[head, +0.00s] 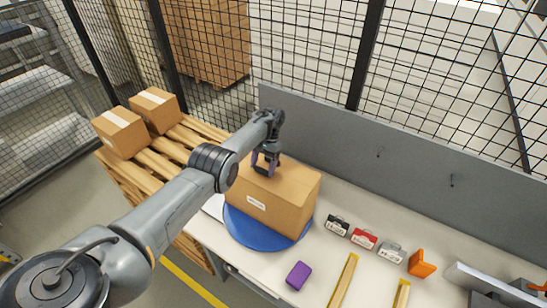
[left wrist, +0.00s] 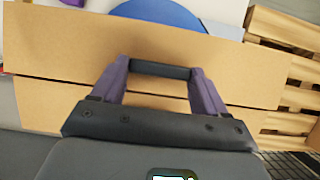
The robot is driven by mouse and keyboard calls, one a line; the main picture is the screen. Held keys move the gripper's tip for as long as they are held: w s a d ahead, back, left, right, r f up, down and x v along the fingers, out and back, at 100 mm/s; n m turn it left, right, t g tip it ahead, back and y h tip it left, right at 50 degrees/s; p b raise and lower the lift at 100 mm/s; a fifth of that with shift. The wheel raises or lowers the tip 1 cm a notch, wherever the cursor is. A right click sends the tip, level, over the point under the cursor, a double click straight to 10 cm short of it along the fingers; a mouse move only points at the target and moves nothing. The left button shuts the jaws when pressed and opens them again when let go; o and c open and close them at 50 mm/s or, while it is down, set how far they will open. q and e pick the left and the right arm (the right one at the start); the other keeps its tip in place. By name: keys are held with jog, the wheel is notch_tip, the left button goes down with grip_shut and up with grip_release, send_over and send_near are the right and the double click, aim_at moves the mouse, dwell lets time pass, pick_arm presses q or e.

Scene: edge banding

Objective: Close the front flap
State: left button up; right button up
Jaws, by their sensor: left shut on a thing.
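The brown cardboard box (head: 287,212) stands on a blue round turntable (head: 240,234), a white label on its front side. Its top looks flat, with the flaps lying roughly level. In the left wrist view the front flap (left wrist: 60,48) spans the picture, and a seam separates it from the other flap (left wrist: 45,98). My left gripper (head: 264,168) is over the box top. Its purple fingers are shut on a dark bar (left wrist: 160,69), held at or just above the cardboard; I cannot tell whether it touches. My right gripper is not in view.
A wooden pallet (head: 187,143) with two small cartons stands left of the table. Black, red and grey small cases (head: 364,238), an orange item (head: 421,263), a purple block (head: 298,275) and yellow strips (head: 344,280) lie right and front. A grey panel (head: 400,186) closes the back.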

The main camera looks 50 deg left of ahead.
pick_arm(q)
jog(key=shift+f, duration=0.1)
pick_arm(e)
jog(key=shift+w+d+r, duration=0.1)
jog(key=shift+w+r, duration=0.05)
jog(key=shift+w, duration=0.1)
pick_arm(q)
jog(key=o, duration=1.5)
jog(key=shift+s, duration=0.1)
